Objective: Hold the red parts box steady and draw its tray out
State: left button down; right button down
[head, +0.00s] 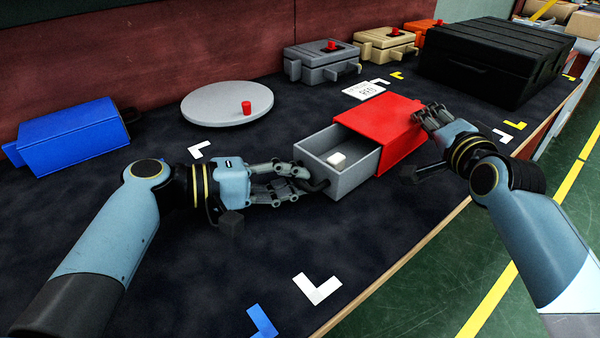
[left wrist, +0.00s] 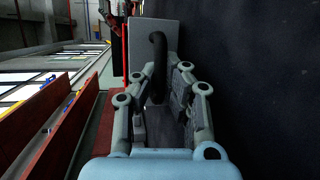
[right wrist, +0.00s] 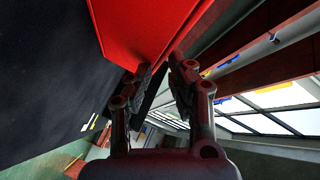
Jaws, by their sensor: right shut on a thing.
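The red parts box (head: 388,122) stands on the dark table.
A blue box (head: 72,138) lies at the left, beside a grey round plate (head: 215,104) with a red peg (head: 246,108). Grey (head: 322,65) and beige (head: 384,46) boxes and a black case (head: 495,60) stand behind. The table's front edge is close to the red box.

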pick_arm(q)
jog(key=c, duration=1.6)
grip_release()
jog(key=shift+c, duration=0.2)
pick_arm(e)
jog(key=shift+s+f, duration=0.25)
jog(key=shift+f, duration=0.6)
pick_arm(q)
jog(key=v, duration=1.2)
jog(key=shift+s+r, duration=0.1)
jog(key=shift+r, duration=0.1)
jog(key=shift+d, duration=0.1)
pick_arm(e)
jog(key=c, duration=1.1)
grip_release()
jog(key=shift+w+f+g, duration=0.1)
jog(key=shift+g, duration=0.2)
jog(key=shift+c, duration=0.2)
jog(key=shift+r, duration=0.25)
